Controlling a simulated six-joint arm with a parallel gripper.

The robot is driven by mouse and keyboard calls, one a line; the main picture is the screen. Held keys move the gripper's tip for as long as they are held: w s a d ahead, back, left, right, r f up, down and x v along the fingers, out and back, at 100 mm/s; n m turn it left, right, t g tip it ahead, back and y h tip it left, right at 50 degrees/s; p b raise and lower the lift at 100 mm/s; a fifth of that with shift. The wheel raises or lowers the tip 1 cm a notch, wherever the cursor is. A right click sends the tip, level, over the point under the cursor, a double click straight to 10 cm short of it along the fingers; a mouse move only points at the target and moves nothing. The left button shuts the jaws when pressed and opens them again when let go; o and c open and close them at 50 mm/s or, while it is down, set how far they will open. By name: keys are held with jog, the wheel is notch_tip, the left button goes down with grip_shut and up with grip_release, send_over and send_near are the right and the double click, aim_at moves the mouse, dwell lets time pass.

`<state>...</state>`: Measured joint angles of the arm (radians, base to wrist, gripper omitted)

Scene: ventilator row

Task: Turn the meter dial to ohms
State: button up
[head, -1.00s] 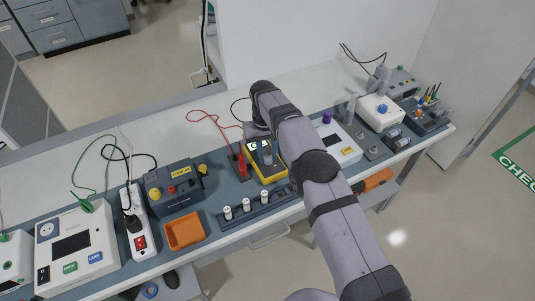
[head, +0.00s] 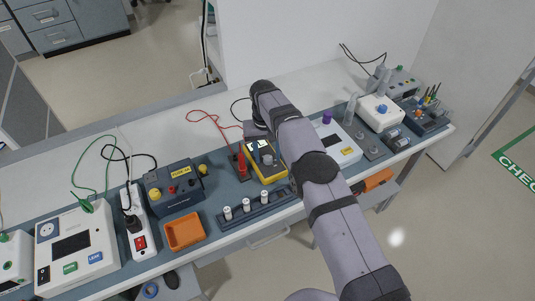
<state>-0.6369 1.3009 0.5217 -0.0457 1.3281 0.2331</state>
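The yellow meter (head: 278,177) lies on the blue-grey mat near the middle of the bench, with a small lit display at its upper left. My arm reaches over it from the lower right, and its wrist bends down just behind and above the meter. A small grey shape shows on the meter's face. I cannot tell whether it is the dial or the end of my gripper. The dial's setting is too small to read. My gripper's fingers are largely hidden or too small to make out, so its opening and any contact with the dial are unclear.
Red probes (head: 241,162) with a red lead stand just left of the meter. A rack with white-topped cylinders (head: 246,205) lies in front, and an orange tray (head: 184,232) front left. A white device (head: 345,152) is close on the right. The bench behind is mostly clear.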

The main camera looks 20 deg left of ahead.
aim_at(268, 157)
jog(key=shift+a+r, duration=0.15)
jog(key=shift+r, duration=3.55)
jog(key=shift+r, duration=0.1)
jog(key=s+d+r+m, duration=0.1)
jog(key=s+d+r, duration=0.15)
jog(key=d, duration=0.85)
jog(key=s+d+r+m, duration=0.1)
jog(key=d+r, duration=0.2)
jog(key=d, duration=0.8)
jog(key=s+d+f+m, duration=0.1)
jog(key=s+d+f, duration=0.1)
jog(key=s+d, duration=0.4)
jog(key=s+d+f+m, duration=0.1)
jog(key=s+d, duration=0.6)
jog(key=s, duration=1)
jog(key=shift+f+m+y, duration=0.3)
jog(key=shift+f+m, duration=0.1)
